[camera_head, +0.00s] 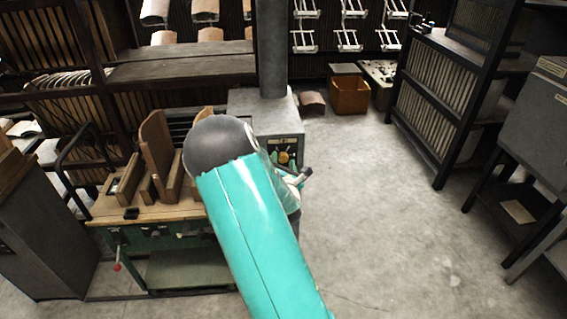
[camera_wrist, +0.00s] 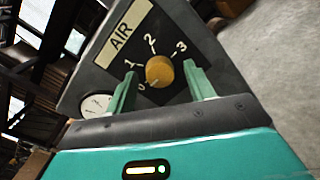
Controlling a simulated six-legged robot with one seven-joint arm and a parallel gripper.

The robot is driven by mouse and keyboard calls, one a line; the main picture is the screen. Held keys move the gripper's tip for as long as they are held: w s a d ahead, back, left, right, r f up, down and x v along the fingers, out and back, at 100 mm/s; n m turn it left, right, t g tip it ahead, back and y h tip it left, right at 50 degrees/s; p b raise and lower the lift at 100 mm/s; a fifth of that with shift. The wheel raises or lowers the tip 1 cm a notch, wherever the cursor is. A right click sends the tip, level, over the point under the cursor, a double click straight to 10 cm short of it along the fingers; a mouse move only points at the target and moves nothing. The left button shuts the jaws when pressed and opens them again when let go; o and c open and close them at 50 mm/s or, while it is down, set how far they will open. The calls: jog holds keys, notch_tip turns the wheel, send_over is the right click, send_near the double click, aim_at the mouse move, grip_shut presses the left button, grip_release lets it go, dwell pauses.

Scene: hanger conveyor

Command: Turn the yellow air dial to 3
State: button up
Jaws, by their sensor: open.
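The yellow air dial (camera_wrist: 159,71) is a round knob on a dark panel under an AIR label (camera_wrist: 123,37). Marks 0, 1, 2 and 3 run around it, with 0 at lower left and 3 at upper right. A small pale line shows at its lower left, by the 0; the exact setting is hard to tell. My gripper (camera_wrist: 160,69) is open, with one green finger on each side of the dial; contact is not clear. In the head view the dial (camera_head: 284,158) shows small on the grey box, beside my arm.
A round white gauge (camera_wrist: 96,105) sits left of the dial. A wooden workbench (camera_head: 150,212) with upright boards stands left of the grey box (camera_head: 262,104). An orange bin (camera_head: 349,95) is behind, dark racks at right. The concrete floor at right is clear.

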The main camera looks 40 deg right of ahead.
jog(key=c, duration=1)
jog(key=shift+o, duration=0.2)
